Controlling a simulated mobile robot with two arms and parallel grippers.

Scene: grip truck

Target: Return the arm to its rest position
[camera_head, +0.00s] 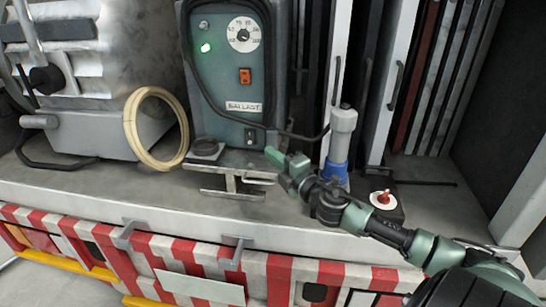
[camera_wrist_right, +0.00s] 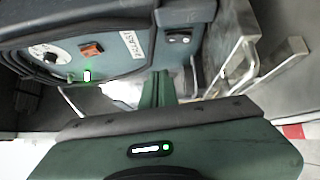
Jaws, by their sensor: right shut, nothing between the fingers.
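My right arm reaches in from the lower right in the head view. My right gripper (camera_head: 275,157) is shut and empty, just in front of the lower right part of the green ballast box (camera_head: 228,90). In the right wrist view its closed fingers (camera_wrist_right: 162,86) point toward the ballast box (camera_wrist_right: 110,45). I cannot tell whether the fingertips touch anything. The box has a dial, an orange switch and a lit green lamp. My left gripper is in neither view.
A metal bracket (camera_head: 222,188) lies at the shelf's front edge, close to my gripper. A grey-and-blue cylinder (camera_head: 341,140) and a small box with a red switch (camera_head: 383,200) stand to the right. A cream ring (camera_head: 131,130) leans on a grey machine (camera_head: 75,125) at left.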

